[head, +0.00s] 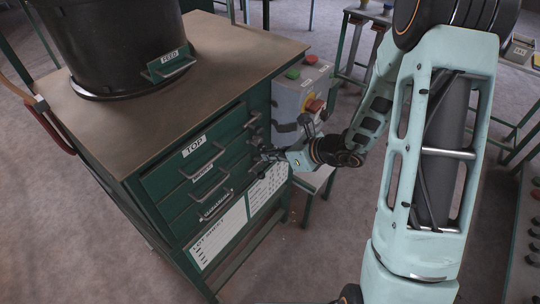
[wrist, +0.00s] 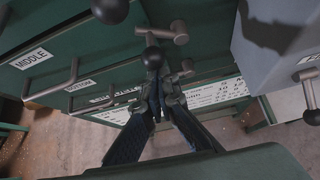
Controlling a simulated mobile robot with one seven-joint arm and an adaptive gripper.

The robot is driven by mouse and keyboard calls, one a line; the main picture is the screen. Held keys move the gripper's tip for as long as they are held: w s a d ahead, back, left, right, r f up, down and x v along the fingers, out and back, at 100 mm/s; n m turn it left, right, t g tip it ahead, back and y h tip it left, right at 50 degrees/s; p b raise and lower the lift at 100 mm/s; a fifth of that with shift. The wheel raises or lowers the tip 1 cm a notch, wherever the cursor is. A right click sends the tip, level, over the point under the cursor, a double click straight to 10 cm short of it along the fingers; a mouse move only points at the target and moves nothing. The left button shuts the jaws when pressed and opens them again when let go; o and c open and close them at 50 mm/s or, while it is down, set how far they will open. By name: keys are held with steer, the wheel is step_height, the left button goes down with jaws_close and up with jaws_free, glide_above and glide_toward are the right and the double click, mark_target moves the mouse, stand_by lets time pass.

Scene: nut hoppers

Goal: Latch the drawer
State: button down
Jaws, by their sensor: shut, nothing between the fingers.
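The green cabinet has drawers labelled TOP (head: 194,146), MIDDLE (wrist: 32,58) and BOTTOM (wrist: 80,85), each with a bar handle. In the head view they look pushed in, though small gaps cannot be judged. At their right ends sit metal latches with dark ball knobs. In the wrist view one latch (wrist: 165,35) has its ball knob (wrist: 153,60) just beyond my fingertips; another latch (wrist: 187,68) is lower right. My gripper (wrist: 161,98) is shut and empty, close to these lower latches. In the head view my gripper (head: 265,155) partly hides them; contact cannot be told.
A grey control box (head: 299,95) with green and red buttons stands right beside the latches. A black FEED hopper (head: 115,45) stands on the cabinet top (head: 225,50). A white text sheet (head: 218,236) is below the drawers. Open floor (head: 310,260) lies in front.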

steer(key=shift+w+d+r+b, duration=0.1)
steer(key=shift+w+r+b, duration=0.15)
steer(key=shift+b, duration=0.4)
steer(key=shift+w+d+r+b, duration=0.65)
steer(key=shift+w+r+b, duration=0.25)
steer(key=shift+b, duration=0.4)
steer(key=shift+w+r, duration=0.2)
steer(key=shift+r, duration=0.1)
